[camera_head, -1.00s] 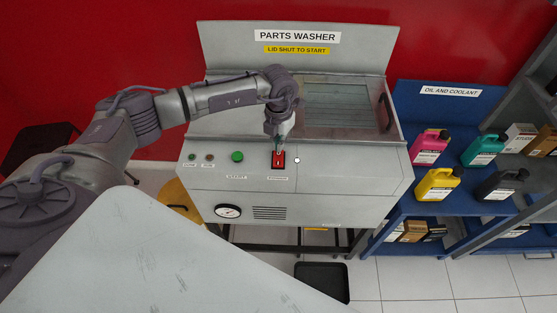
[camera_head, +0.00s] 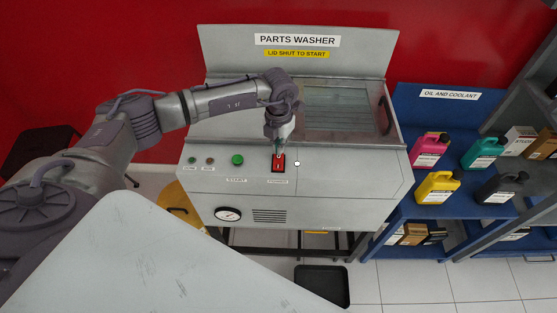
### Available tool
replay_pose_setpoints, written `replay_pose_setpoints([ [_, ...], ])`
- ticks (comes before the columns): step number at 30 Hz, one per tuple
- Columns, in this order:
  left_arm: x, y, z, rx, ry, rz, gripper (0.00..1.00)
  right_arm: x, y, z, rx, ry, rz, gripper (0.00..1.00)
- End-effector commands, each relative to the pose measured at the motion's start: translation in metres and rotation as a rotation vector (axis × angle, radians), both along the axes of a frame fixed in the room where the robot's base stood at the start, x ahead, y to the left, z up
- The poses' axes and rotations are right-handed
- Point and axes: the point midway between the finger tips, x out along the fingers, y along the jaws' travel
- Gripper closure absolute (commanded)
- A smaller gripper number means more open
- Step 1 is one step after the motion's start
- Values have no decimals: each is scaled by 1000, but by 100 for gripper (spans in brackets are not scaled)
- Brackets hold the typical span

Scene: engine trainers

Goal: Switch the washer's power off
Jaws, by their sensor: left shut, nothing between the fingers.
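The parts washer (camera_head: 340,187) is a grey cabinet with a sign panel at its back and a windowed lid (camera_head: 340,105) on top. Its red power rocker switch (camera_head: 278,165) sits on the sloped front panel, right of a green start button (camera_head: 238,160). My left gripper (camera_head: 279,151) is shut and empty, pointing down at the upper end of the switch. Its fingertips are at or just over the switch; I cannot tell whether they touch. They hide the switch's top part. My right gripper is not in view.
Two small lamps (camera_head: 201,161) sit left of the green button, and a small white knob (camera_head: 297,163) sits right of the switch. A gauge (camera_head: 228,214) is on the lower front. A blue shelf (camera_head: 420,100) with several bottles stands to the right. A black tray (camera_head: 322,284) lies on the floor.

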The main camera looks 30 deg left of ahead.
Motion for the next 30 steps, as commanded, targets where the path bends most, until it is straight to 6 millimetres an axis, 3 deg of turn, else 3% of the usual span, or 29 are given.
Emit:
replay_pose_setpoints([
  [30, 0, 0, -10, 0, 0, 0, 100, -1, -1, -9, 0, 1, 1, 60],
])
